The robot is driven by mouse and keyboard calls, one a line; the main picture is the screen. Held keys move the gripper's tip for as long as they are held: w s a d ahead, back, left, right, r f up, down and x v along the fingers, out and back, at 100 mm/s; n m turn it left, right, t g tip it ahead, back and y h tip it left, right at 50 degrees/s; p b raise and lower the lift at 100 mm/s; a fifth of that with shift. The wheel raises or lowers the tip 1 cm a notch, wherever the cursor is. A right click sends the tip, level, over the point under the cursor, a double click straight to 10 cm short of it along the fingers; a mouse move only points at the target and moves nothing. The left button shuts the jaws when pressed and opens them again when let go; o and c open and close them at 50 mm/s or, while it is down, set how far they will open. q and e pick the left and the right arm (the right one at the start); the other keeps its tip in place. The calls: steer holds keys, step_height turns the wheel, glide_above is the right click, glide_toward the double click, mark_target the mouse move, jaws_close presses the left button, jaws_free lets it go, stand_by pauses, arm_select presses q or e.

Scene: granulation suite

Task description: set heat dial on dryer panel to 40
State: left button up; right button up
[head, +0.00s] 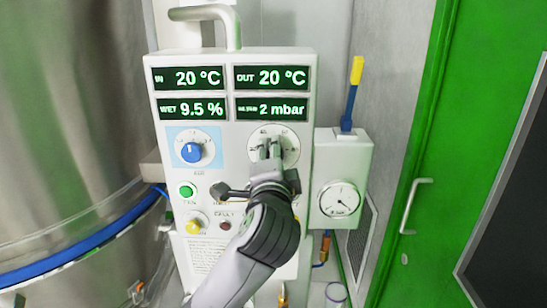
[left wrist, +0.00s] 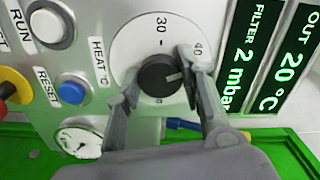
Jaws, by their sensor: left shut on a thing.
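The dryer panel (head: 160,125) stands upright in the middle of the head view. Its heat dial (head: 294,146) has a round white scale, partly hidden behind my left gripper (head: 269,150). In the left wrist view the dial's dark knob (left wrist: 158,76) sits between the fingers of my left gripper (left wrist: 155,85), which is shut on it. The scale (left wrist: 140,40) shows 30 and 40. The knob's pale pointer mark faces right, on the side of the 40. One finger covers part of the scale there, so exact alignment cannot be told. My right gripper is not in view.
A blue dial (head: 191,152), green button (head: 187,190) and yellow knob (head: 195,226) lie left of my arm. A blue RESET button (left wrist: 72,89) is near the heat dial. A box with a gauge (head: 341,198) adjoins the panel's right. A steel vessel (head: 70,120) stands left, a green door (head: 425,140) right.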

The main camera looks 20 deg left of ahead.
arm_select(q)
steer(key=shift+f+n, duration=0.1)
steer(key=shift+n, duration=0.5)
steer(key=o, duration=1.1)
steer(key=shift+o, duration=0.2)
steer(key=v, duration=1.2)
